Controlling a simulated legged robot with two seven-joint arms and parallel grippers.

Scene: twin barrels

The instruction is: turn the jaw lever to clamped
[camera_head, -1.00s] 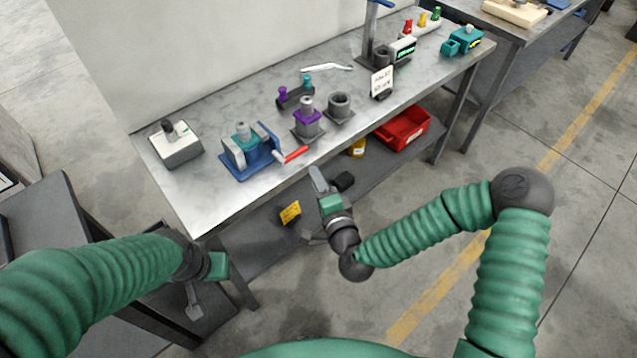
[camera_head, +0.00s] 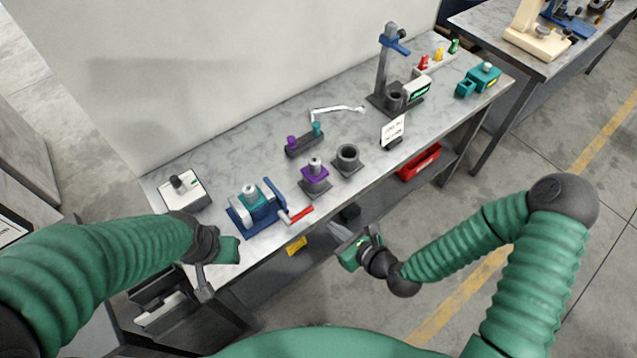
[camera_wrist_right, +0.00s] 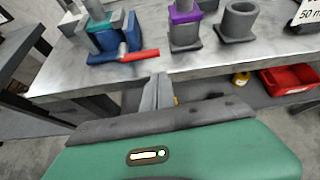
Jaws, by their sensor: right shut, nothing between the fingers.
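The jaw lever (camera_head: 300,214) is a red-handled bar on the front right of a blue vise (camera_head: 252,215) near the bench's front edge. The vise holds a teal-banded part with a grey top (camera_head: 250,193). In the right wrist view the red lever (camera_wrist_right: 141,55) points right from the blue vise (camera_wrist_right: 104,52). My right gripper (camera_head: 338,232) is shut and empty, in front of the bench edge, below and right of the lever, apart from it. Its fingers show in the wrist view (camera_wrist_right: 156,92). My left gripper (camera_head: 204,282) hangs by the bench's front left; its jaw state is unclear.
A purple-banded part (camera_head: 314,175) and a grey cup-like fixture (camera_head: 347,160) stand right of the vise. A white switch box (camera_head: 184,190) is to its left. A wrench (camera_head: 337,111) lies behind. A red bin (camera_head: 418,163) is on the lower shelf.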

